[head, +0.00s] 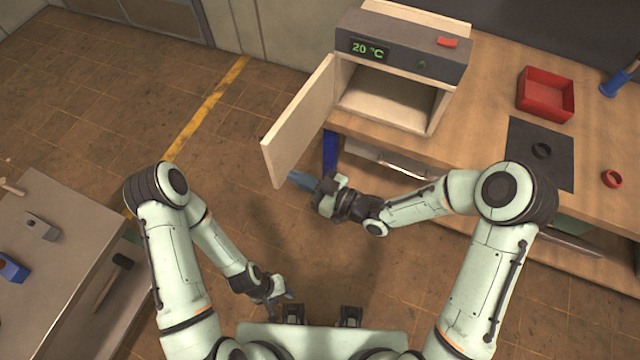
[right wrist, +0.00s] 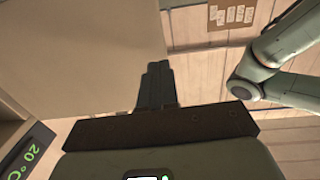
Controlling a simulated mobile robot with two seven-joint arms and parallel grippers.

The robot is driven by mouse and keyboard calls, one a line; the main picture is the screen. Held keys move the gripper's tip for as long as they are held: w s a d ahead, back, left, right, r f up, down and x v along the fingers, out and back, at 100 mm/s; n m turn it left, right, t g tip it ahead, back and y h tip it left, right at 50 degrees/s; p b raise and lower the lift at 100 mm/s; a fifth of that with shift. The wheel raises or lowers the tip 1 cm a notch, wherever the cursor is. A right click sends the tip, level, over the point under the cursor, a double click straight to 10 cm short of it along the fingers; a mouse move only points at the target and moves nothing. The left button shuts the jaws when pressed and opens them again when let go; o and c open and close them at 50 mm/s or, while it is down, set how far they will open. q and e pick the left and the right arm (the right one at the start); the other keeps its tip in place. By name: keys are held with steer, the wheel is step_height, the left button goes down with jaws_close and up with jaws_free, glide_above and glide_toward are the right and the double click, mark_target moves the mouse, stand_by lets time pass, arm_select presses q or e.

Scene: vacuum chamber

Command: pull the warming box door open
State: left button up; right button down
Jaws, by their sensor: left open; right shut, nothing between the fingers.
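The warming box (head: 400,68) stands on the wooden bench with its display reading 20 °C. Its door (head: 301,122) is swung wide open to the left, and the empty-looking inside of the box shows. My right gripper (head: 300,180) is shut and empty beside the door's lower free end; whether it touches the door is unclear. In the right wrist view the shut fingers (right wrist: 157,85) lie in front of a pale panel (right wrist: 85,55), likely the door. My left gripper (head: 279,301) is open and low near my base, away from the box.
The bench (head: 470,120) carries a red tray (head: 546,94), a dark mat (head: 525,155) with a black ring (head: 541,150), a red ring (head: 612,179) and a blue tool (head: 615,84). A grey table (head: 60,250) stands at left. The floor between is clear.

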mark_target(276, 168)
steer(key=shift+p+x, duration=0.35)
steer(key=shift+x, duration=1.45)
arm_select(q)
steer(key=shift+w+r, duration=0.4)
steer(key=shift+r, duration=0.2)
arm_select(e)
steer(key=shift+d, duration=0.1)
steer(key=shift+w+a+f, duration=0.1)
steer(key=shift+a+f, duration=0.05)
steer(key=shift+a, duration=0.1)
arm_select(q)
step_height(276, 168, down, 5)
steer(key=s+b, duration=0.2)
steer(key=b, duration=0.2)
steer(key=shift+s+f+b, duration=0.2)
steer(key=shift+s+b, duration=0.1)
steer(key=shift+s, duration=0.1)
arm_select(e)
steer(key=x, duration=0.8)
steer(key=shift+w, duration=0.1)
